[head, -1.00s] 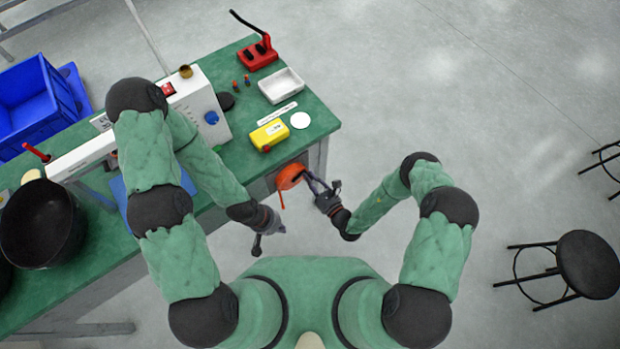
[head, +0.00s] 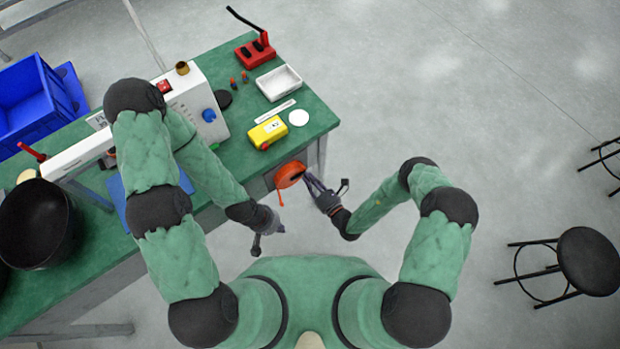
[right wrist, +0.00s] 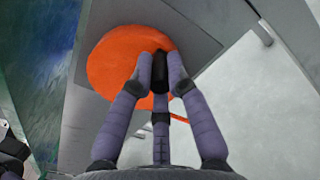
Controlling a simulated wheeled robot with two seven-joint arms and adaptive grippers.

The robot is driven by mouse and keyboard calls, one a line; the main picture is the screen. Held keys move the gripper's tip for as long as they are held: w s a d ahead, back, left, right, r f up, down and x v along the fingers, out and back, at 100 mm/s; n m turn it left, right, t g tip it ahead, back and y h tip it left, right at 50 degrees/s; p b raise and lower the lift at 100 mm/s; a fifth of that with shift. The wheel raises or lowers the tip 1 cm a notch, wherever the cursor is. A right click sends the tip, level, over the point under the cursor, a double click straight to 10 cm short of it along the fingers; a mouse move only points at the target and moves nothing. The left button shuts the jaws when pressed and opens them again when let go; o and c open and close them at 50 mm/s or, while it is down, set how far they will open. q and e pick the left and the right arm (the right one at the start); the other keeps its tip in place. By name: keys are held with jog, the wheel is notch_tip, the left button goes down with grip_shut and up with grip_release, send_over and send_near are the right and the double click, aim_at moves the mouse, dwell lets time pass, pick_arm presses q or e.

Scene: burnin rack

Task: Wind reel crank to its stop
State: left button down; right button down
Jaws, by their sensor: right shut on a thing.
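The orange reel (head: 288,175) is mounted on the near side of the bench, below its right corner; its round face (right wrist: 115,65) fills the upper middle of the right wrist view. The black crank knob (right wrist: 160,72) stands out from that face. My right gripper (head: 307,177) is shut on the knob, with its purple fingers around it. The fingers hide part of the knob and the crank arm. An orange strip hangs below the reel in the head view. My left gripper (head: 272,232) hangs in front of the bench, apart from the reel; its fingers are too small to read.
The green bench top (head: 240,150) holds a yellow box (head: 268,132), a white tray (head: 278,82), a red device (head: 256,51) and a white machine (head: 195,105). A black stool (head: 588,262) stands at the right.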

aim_at(286, 187)
jog(key=f+m, duration=0.1)
jog(key=m, duration=0.2)
jog(key=a+f+m+b, duration=0.1)
jog(key=m, duration=0.2)
jog(key=s+f+m, duration=0.1)
jog(key=m, duration=0.2)
jog(key=shift+a+f+b, duration=0.25)
jog(key=shift+f+b, duration=0.1)
jog(key=shift+b, duration=0.05)
jog(key=m, duration=0.2)
jog(key=a+m, duration=0.1)
jog(key=shift+s+f, duration=0.3)
jog(key=shift+s, duration=0.1)
jog(key=m, duration=0.1)
jog(key=s+a+m, duration=0.1)
jog(key=m, duration=0.3)
jog(key=shift+s+a+f, duration=0.2)
jog(key=shift+a, duration=0.2)
jog(key=shift+s+a+r+m+p, duration=0.15)
jog(key=shift+s+a+m+p, duration=0.15)
jog(key=shift+m, duration=0.7)
jog(key=shift+s+a+r+m+p, duration=0.1)
jog(key=shift+s+a+m, duration=0.2)
jog(key=shift+m, duration=0.7)
jog(key=shift+s+a+r+m+p, duration=0.2)
jog(key=shift+a+m, duration=0.2)
jog(key=shift+m, duration=0.6)
jog(key=c, duration=1.2)
grip_release()
